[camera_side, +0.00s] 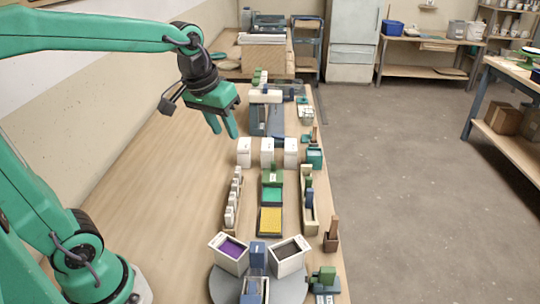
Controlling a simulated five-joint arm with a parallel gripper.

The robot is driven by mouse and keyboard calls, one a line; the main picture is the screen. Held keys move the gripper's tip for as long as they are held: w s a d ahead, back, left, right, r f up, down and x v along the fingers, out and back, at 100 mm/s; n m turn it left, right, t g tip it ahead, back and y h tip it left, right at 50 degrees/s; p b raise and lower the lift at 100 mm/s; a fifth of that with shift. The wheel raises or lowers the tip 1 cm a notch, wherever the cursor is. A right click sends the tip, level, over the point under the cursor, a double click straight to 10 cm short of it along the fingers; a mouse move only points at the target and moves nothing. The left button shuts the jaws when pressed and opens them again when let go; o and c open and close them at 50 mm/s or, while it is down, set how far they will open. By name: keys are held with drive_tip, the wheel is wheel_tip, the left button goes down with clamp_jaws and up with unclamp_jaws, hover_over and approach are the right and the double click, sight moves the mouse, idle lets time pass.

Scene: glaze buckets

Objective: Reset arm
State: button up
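My gripper (222,127) hangs from my green arm above the wooden table (155,150), left of the items at its far half. Its two green fingers point down with a gap between them, and nothing shows between them. Below and in front, a grey round turntable (222,284) holds white buckets. One bucket (232,252) has purple glaze inside, and another bucket (287,257) looks dark inside. A blue block (258,254) stands between them.
Three white blocks (267,152) stand in a row right of my gripper. A yellow tray (270,220) and a teal tray (272,195) lie mid-table, with a rack of small white pieces (233,200) beside them. The table's left side is clear.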

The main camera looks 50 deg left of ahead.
drive_tip(key=s+d+f+m+t, duration=0.1)
drive_tip(key=s+f+m, duration=0.1)
drive_tip(key=s, duration=0.9)
drive_tip(key=shift+s+d+f+m+t, duration=0.35)
drive_tip(key=shift+d+m+t, duration=0.05)
drive_tip(key=shift+m, duration=0.1)
